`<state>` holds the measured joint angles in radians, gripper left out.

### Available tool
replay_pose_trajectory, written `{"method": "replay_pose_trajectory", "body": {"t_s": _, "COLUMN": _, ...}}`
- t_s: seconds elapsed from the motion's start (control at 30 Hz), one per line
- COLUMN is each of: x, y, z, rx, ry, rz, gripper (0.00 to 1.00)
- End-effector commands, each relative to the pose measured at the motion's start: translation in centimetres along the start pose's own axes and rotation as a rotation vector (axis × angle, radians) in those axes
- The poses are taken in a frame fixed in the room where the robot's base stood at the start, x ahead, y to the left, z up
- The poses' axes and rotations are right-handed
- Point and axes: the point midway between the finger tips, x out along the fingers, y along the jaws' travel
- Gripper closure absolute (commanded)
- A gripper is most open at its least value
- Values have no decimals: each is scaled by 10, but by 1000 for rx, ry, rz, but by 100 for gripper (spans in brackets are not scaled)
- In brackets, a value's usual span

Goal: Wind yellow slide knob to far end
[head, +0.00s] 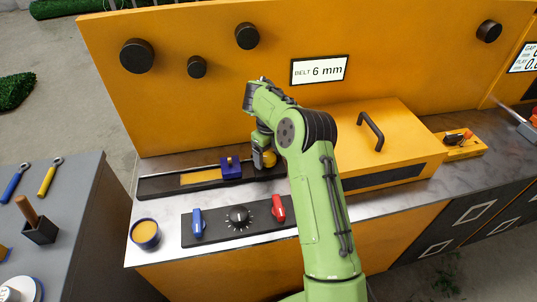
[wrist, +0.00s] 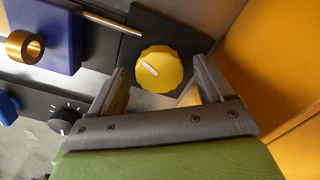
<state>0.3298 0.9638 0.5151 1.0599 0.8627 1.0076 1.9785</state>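The yellow slide knob (wrist: 162,68) is a round knob with a white pointer mark on a dark end plate. In the wrist view it lies between the tips of my gripper (wrist: 160,82), which is open with a finger to each side and visible gaps. In the head view my gripper (head: 262,148) points down over the yellow knob (head: 269,159), hiding part of it. The blue slide block (head: 230,168) sits on the dark track to the left of the knob. In the wrist view the blue block (wrist: 58,35) carries a brass ring, and a thin rod runs from it towards the knob plate.
A front panel (head: 218,228) holds a blue lever, a black dial (head: 238,216) and a red lever (head: 278,208). A yellow-filled cup (head: 146,233) stands at the left. A yellow housing with a black handle (head: 370,132) is close on the right. A yellow wall stands behind.

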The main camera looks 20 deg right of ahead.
Motion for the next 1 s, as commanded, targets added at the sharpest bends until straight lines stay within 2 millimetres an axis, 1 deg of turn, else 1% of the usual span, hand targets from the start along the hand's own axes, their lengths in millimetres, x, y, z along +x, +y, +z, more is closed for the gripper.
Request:
{"method": "replay_pose_trajectory", "body": {"t_s": 0.2, "x": 0, "y": 0, "z": 0, "rx": -1, "ry": 2, "rz": 1, "gripper": 20}}
{"method": "replay_pose_trajectory", "body": {"t_s": 0.27, "x": -3, "y": 0, "z": 0, "rx": -1, "ry": 2, "rz": 1, "gripper": 20}}
{"method": "replay_pose_trajectory", "body": {"t_s": 0.37, "x": -21, "y": 0, "z": 0, "rx": -1, "ry": -1, "rz": -1, "gripper": 20}}
{"method": "replay_pose_trajectory", "body": {"t_s": 0.6, "x": -92, "y": 0, "z": 1, "rx": -1, "ry": -2, "rz": -3, "gripper": 20}}
{"method": "replay_pose_trajectory", "body": {"t_s": 0.73, "x": -127, "y": 0, "z": 1, "rx": 0, "ry": -1, "rz": -2, "gripper": 20}}
{"method": "replay_pose_trajectory", "body": {"t_s": 0.8, "x": -141, "y": 0, "z": 1, "rx": 0, "ry": 0, "rz": -2, "gripper": 20}}
{"method": "replay_pose_trajectory", "body": {"t_s": 0.87, "x": -150, "y": 0, "z": 0, "rx": 0, "ry": 0, "rz": 0, "gripper": 20}}
{"method": "replay_pose_trajectory", "body": {"t_s": 1.0, "x": -158, "y": 0, "z": 0, "rx": -1, "ry": 2, "rz": 1, "gripper": 20}}
